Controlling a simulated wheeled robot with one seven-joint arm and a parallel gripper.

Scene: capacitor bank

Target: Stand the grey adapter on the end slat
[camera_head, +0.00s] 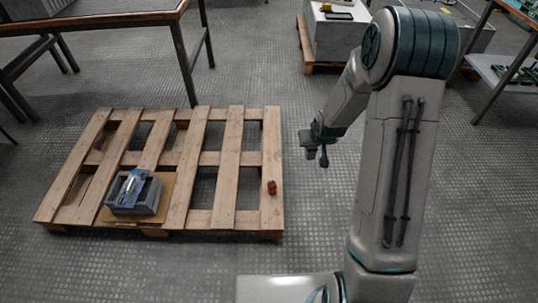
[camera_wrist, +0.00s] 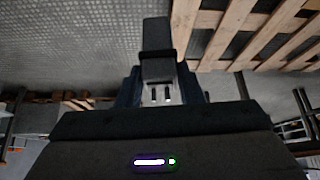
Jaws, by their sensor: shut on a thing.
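The pallet's end slat (camera_head: 272,140) is the rightmost board of the wooden pallet in the head view. My gripper (camera_head: 317,146) is in the air to the right of that slat, apart from it. It is shut on a small dark grey piece, which I take as the grey adapter (camera_head: 323,159), hanging below the jaws. In the wrist view a dark grey block (camera_wrist: 157,35) stands out between the jaws, with two small pale prongs below it. The adapter's exact outline is hard to tell from the dark fingers.
A small red-orange part (camera_head: 272,187) sits on the end slat's near half. A grey open box (camera_head: 148,203) with a blue-white item stands on the pallet's left part. Tables stand at the upper left and right. A grey cabinet (camera_head: 335,38) is behind. Floor around my gripper is clear.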

